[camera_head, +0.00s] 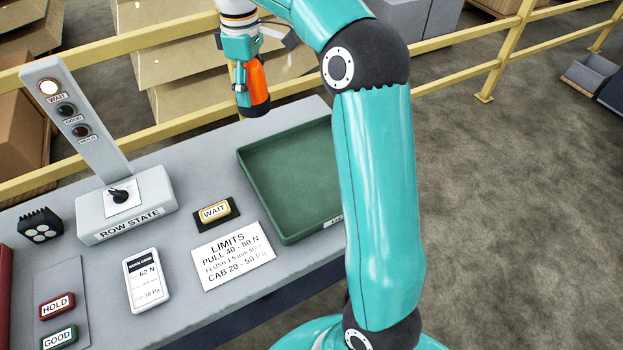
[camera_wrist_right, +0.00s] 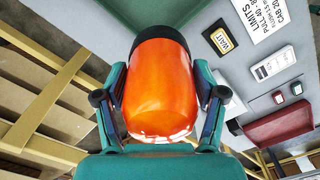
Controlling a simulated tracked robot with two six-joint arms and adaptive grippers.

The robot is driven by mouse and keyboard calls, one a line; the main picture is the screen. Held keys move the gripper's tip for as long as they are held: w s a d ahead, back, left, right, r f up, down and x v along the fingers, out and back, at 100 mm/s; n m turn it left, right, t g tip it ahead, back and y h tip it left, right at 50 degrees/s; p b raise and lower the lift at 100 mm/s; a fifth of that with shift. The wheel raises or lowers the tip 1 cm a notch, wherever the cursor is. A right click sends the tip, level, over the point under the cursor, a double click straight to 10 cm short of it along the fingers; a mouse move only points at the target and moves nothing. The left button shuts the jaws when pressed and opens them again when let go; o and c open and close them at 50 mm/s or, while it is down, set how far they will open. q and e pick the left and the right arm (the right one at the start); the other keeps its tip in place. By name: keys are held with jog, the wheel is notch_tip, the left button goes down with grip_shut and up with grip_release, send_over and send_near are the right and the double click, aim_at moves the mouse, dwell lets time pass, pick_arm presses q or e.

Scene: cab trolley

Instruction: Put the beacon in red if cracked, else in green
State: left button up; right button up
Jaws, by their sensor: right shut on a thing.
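The orange beacon (camera_head: 257,78) with a black base hangs in my right gripper (camera_head: 247,88), above the far edge of the table. In the right wrist view the beacon (camera_wrist_right: 160,90) sits between both fingers, its black end away from the palm. The orange side facing that camera looks smooth and glossy, with no crack visible; its other sides are hidden. The green tray (camera_head: 262,163) is empty where it shows, partly behind my right arm. The red tray (camera_head: 5,300) shows only as a sliver at the left edge, and also in the right wrist view (camera_wrist_right: 280,127).
A row-state post (camera_head: 125,210) with a lit WAIT lamp stands at the table's left. A black lamp block (camera_head: 40,225), a WAIT plate (camera_head: 215,211), a limits card (camera_head: 233,256), a gauge (camera_head: 147,280) and HOLD and GOOD buttons (camera_head: 58,305) are on the table. A yellow railing (camera_head: 175,122) runs behind.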

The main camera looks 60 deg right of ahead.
jog(key=shift+s+d+r, duration=0.15)
jog(key=shift+s+d, duration=0.35)
jog(key=shift+d, duration=0.05)
jog(key=shift+s+d+f+b, duration=0.15)
jog(key=shift+d+f+b, duration=0.05)
jog(key=shift+f+b, duration=0.1)
jog(key=shift+m, duration=0.3)
jog(key=shift+f+b, duration=0.7)
jog(key=shift+f, duration=8.85)
jog(key=shift+f, duration=0.15)
jog(key=o, duration=1.3)
